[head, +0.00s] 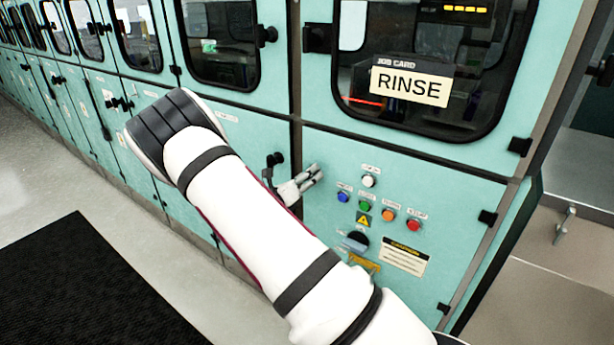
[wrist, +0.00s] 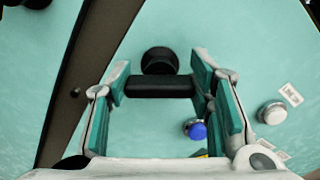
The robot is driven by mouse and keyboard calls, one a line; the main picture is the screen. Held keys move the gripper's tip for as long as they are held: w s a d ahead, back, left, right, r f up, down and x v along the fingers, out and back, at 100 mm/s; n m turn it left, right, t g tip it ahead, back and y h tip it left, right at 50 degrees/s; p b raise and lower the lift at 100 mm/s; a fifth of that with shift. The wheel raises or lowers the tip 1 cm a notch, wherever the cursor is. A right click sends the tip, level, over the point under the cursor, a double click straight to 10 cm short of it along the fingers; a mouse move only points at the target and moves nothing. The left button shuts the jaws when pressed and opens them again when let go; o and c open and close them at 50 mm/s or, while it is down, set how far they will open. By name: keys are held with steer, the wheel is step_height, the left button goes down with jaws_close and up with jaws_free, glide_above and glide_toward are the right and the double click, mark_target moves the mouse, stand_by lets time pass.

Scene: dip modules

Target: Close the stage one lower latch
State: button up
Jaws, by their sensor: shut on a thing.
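The stage one lower latch (head: 276,158) is a black knob with a bar, on the left edge of the teal lower door under the RINSE window. In the wrist view the round knob and black bar of the latch (wrist: 160,87) show straight ahead. My gripper (wrist: 162,88) is shut on the bar, which spans between its two teal-padded fingers. In the head view my gripper (head: 298,185) shows small and grey beside the latch, partly hidden by my white arm. The bar looks level in the wrist view.
A button panel with white (head: 369,181), blue (head: 343,197), green, orange and red buttons is close right of my gripper. A RINSE card (head: 410,86) hangs in the upper window. More teal cabinets line the left. A black mat (head: 80,290) lies on the floor.

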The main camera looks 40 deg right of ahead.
steer(key=n, duration=0.5)
steer(key=shift+w+n+p, duration=0.1)
steer(key=shift+n+p, duration=0.2)
steer(key=n, duration=0.5)
steer(key=shift+f, duration=0.15)
steer(key=shift+n, duration=0.3)
steer(key=o, duration=1.2)
steer(key=shift+c, duration=0.2)
steer(key=shift+a, duration=0.1)
steer(key=v, duration=1.2)
